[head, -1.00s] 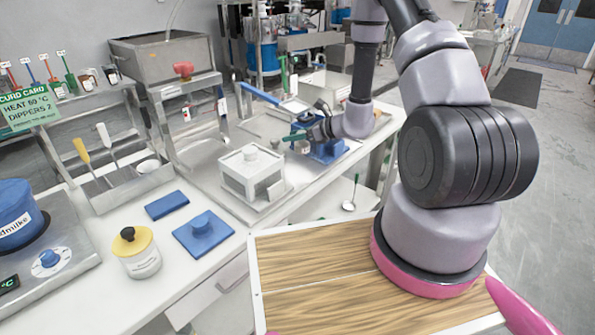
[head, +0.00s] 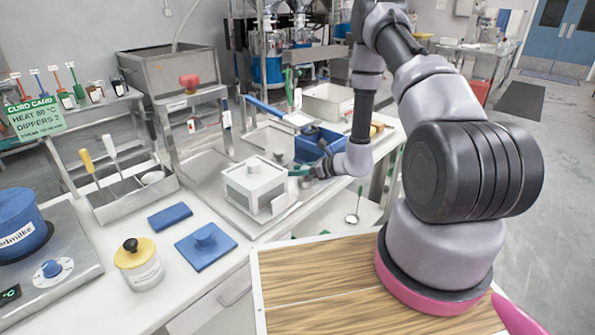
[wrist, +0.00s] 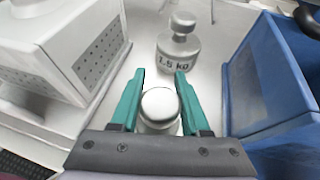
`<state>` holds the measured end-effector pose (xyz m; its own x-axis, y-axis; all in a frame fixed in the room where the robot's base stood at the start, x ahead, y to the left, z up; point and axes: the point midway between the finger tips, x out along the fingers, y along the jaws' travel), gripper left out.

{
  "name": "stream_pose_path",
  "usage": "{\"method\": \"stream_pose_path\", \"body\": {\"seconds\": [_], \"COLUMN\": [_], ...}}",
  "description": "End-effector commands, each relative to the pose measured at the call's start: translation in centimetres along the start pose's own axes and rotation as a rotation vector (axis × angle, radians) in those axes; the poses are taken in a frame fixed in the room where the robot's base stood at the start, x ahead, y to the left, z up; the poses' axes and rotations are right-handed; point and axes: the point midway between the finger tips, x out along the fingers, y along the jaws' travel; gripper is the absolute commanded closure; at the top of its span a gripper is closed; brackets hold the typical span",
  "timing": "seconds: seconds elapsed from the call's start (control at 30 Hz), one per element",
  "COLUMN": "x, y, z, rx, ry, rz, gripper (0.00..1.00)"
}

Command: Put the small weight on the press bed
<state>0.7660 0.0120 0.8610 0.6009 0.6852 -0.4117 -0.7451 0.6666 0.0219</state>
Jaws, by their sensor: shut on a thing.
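My gripper (head: 299,172) is low over the steel bench, right beside the white lidded box. In the wrist view its teal fingers (wrist: 160,76) are shut around a small pale metal weight (wrist: 160,104), seen from above; no label shows on it. A larger weight (wrist: 179,47) marked 1.5 kg stands upright just beyond the fingertips, apart from them. I cannot tell for certain which surface is the press bed.
The white box (head: 255,186) with perforated sides (wrist: 95,65) stands close on the left. A blue box (head: 318,146) stands close on the right (wrist: 265,80). A blue-handled lever (head: 264,105) is behind.

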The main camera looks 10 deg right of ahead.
Motion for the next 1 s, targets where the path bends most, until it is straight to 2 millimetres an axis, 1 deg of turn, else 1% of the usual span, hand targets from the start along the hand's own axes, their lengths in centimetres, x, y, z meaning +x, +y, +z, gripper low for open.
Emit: {"method": "stream_pose_path", "body": {"seconds": [0.03,0.07,0.1,0.13,0.47,0.57,0.67,0.9,1.0], "x": [0.1,0.1,0.1,0.1,0.0,-0.9,-2.5,-7.8,-9.6], "y": [0.0,0.0,0.0,0.0,0.0,0.0,-0.1,-0.1,-0.1], "z": [-0.1,-0.1,-0.1,-0.1,0.1,0.1,0.1,0.1,0.2], "rx": [0.000,0.000,0.000,0.000,0.000,0.001,0.002,0.002,0.001], "ry": [-0.001,0.000,0.000,0.000,0.000,0.001,0.001,0.001,0.000], "rz": [0.000,0.000,0.000,0.000,0.000,-0.001,-0.003,-0.003,-0.003], "gripper": [1.00,0.43,0.27,0.24,0.24,0.24,0.24,0.24,0.24]}}
